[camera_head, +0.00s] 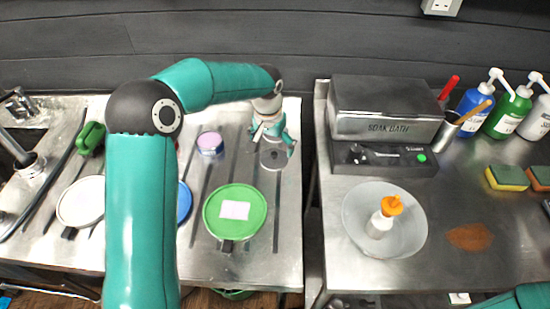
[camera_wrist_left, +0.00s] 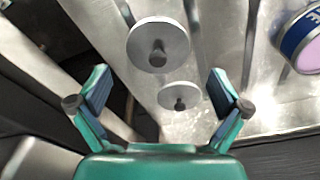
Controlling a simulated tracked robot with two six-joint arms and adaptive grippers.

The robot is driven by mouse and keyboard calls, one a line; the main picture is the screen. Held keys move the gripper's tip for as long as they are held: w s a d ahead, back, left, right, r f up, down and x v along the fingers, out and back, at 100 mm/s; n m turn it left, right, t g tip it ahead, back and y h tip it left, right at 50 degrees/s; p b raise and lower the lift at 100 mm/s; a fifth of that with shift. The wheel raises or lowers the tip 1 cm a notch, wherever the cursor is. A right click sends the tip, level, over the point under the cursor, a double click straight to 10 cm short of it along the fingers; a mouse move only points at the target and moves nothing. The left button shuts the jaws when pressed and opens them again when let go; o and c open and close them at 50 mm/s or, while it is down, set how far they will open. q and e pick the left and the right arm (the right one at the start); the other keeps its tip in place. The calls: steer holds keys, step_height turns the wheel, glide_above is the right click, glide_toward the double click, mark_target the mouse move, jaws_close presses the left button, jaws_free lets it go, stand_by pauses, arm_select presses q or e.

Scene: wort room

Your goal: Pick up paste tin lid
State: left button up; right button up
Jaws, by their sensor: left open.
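My left gripper (camera_head: 271,138) is open and empty over the back right of the left steel drainer. In the left wrist view its two fingers (camera_wrist_left: 159,84) are spread wide. Two grey round lids with dark knobs lie below it: a larger lid (camera_wrist_left: 174,37) and a smaller lid (camera_wrist_left: 187,92) between the fingertips, neither touched. Which is the paste tin lid I cannot tell. The larger lid (camera_head: 273,162) shows just in front of the gripper in the head view; the smaller one seems hidden there. An open tin with pink contents (camera_head: 210,144) stands to the left. My right gripper is out of view.
A green lid (camera_head: 248,193) lies in front, with a white round lid (camera_head: 80,203) and a partly hidden blue one (camera_head: 184,204) to the left. The soak bath (camera_head: 385,108) and white bowl (camera_head: 352,218) are on the right table, across a gap.

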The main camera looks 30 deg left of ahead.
mark_target(274, 155)
arm_select(q)
steer(key=f, duration=0.4)
steer(key=shift+w+d+p, duration=0.1)
steer(key=shift+w+p, duration=0.2)
steer(key=shift+w, duration=0.1)
steer(key=c, duration=1.2)
steer(key=shift+s, duration=0.2)
jaws_close()
